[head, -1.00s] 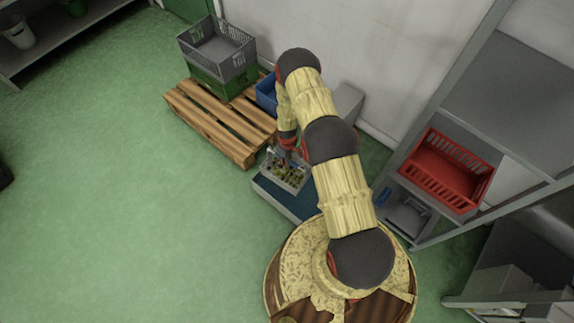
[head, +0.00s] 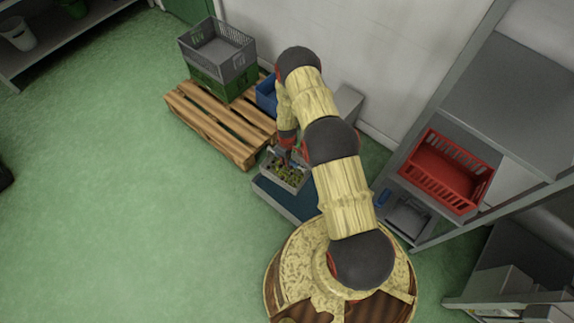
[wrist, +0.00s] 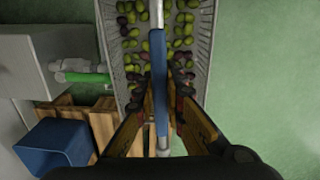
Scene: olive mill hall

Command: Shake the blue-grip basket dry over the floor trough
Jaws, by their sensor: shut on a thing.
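The basket (head: 283,184) is a pale, open-mesh basket full of green and dark purple olives. In the wrist view its wire side (wrist: 113,45) shows, and its blue grip (wrist: 161,70) runs along the middle of the picture. My gripper (wrist: 160,88) is shut on the blue grip, one finger on each side. In the head view my gripper (head: 286,148) is partly hidden by my arm. A low, dark blue-grey box (head: 286,202), perhaps the floor trough, lies under the basket. I cannot tell whether the basket touches it. No drops of water can be made out.
A wooden pallet (head: 208,123) holds a grey crate (head: 216,52) on a green crate (head: 222,84), and a blue bin (head: 266,95). A grey unit (wrist: 28,62) with a green-handled tap (wrist: 82,77) stands beside the basket. A shelf with a red crate (head: 445,170) is at right.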

